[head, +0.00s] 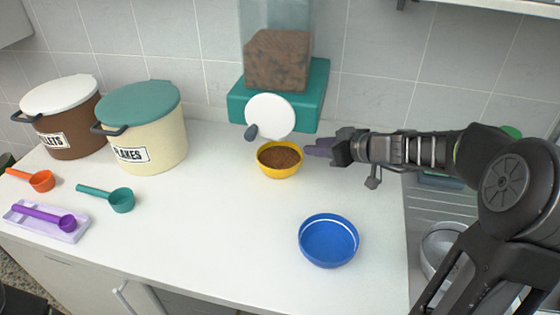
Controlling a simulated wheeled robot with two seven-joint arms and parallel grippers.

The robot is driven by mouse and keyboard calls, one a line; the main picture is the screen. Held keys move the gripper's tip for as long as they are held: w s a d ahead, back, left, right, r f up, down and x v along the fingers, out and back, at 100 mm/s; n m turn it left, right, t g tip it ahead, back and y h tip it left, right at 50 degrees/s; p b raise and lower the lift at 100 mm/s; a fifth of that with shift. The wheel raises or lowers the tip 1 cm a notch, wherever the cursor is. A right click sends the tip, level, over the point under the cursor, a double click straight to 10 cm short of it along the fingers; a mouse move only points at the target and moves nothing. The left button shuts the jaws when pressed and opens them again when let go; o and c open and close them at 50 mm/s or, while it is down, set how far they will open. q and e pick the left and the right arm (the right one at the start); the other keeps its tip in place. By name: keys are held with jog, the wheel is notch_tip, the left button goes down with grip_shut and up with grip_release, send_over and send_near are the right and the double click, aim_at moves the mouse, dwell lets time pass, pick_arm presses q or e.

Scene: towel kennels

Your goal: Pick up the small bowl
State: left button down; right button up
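The small bowl (279,171) is yellow and holds brown food. It stands upright on the white counter, just below the teal food dispenser (240,113). My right gripper (314,149) comes in from the right, with its fingertips close to the bowl's right rim. I cannot tell whether they touch the rim, or whether the fingers are apart or closed, because they are seen side-on. A larger blue bowl (328,257) stands empty in front and to the right. My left gripper is not in view.
A white-lidded brown bin (82,138) and a teal-lidded cream bin (165,145) stand at the back left. The counter's middle is clear.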

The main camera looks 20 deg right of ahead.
aim_at(281, 160)
jog(key=shift+x, duration=1.3)
jog(key=shift+s, duration=0.1)
jog(key=shift+w+a+f+p, duration=0.15)
jog(key=shift+w+p, duration=0.15)
jog(key=p+x, duration=0.1)
jog(key=x, duration=0.3)
jog(key=shift+w+a+f, duration=0.1)
jog(key=shift+w+f, duration=0.05)
jog(key=shift+w, duration=0.05)
jog(key=shift+c, duration=0.2)
grip_shut()
